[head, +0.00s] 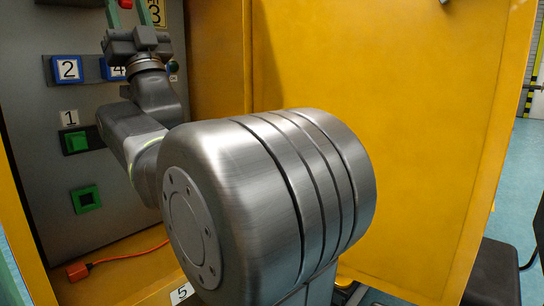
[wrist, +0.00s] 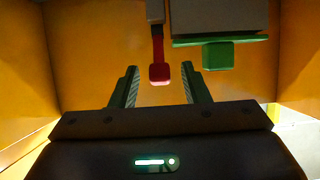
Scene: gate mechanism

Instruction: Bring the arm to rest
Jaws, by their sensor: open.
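My gripper (head: 136,12) is at the upper left of the head view, in front of the grey panel (head: 60,20); its fingertips reach the picture's top edge. In the wrist view my gripper (wrist: 161,78) has its two green fingers apart with a gap between them. A red handle-like part (wrist: 160,72) hangs in view between the fingers, and I cannot tell how far beyond them it is. Nothing is seen held. My arm covers part of the panel in the head view.
A yellow cabinet door (head: 400,100) stands at the right. An orange cable plug (head: 77,271) lies low. A green part (wrist: 218,54) shows right of the red one.

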